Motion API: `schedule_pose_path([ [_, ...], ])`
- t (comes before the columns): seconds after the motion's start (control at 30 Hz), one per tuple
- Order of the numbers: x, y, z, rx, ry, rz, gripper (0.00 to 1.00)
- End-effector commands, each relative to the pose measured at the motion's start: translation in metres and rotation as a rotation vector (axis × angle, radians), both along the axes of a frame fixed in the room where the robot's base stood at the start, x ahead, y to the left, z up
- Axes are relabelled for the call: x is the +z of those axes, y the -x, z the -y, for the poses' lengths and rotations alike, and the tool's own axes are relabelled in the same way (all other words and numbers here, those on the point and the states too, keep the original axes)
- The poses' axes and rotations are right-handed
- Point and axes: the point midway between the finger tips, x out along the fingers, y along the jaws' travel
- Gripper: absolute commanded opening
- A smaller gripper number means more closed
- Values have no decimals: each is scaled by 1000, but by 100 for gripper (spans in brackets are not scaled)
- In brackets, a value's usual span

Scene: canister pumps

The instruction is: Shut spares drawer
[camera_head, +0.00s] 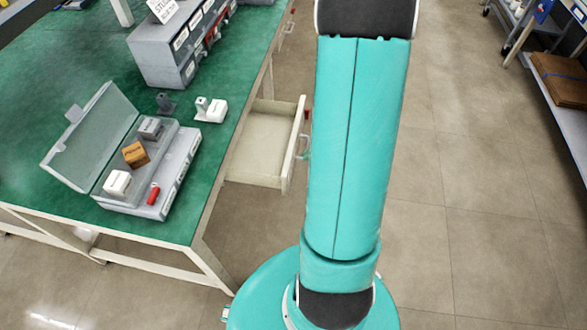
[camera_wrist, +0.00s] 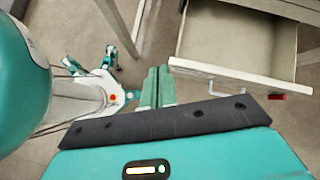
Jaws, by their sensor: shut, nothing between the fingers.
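The pale spares drawer (camera_head: 293,147) is pulled open from the side of the green-topped workbench in the head view and looks empty inside. Its front panel has a metal handle (camera_head: 303,146). In the wrist view the open drawer (camera_wrist: 238,72) is at upper right, with its handle (camera_wrist: 208,88) on the outer face and a red tag (camera_wrist: 277,97) near the right end. My gripper (camera_wrist: 158,70) is shut and empty, beside the left end of the drawer front. I cannot tell whether it touches. My arm hides the gripper in the head view.
The workbench (camera_head: 60,110) carries an open clear-lidded case (camera_head: 130,170) with small parts, a grey drawer cabinet (camera_head: 180,45) and small pump pieces (camera_head: 211,110). A shelf with a brown carton (camera_head: 560,78) stands at far right. The floor (camera_head: 455,170) between is clear.

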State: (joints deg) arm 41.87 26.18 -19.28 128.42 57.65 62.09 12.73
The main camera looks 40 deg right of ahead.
Motion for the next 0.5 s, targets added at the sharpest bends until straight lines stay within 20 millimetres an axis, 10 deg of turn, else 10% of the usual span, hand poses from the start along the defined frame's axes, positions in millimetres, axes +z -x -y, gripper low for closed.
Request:
schedule_pose_path([
  [0.2, -57, 36, 46, -300, -122, -72, 0],
  [0.5, -78, 36, 49, -364, -145, -85, 0],
])
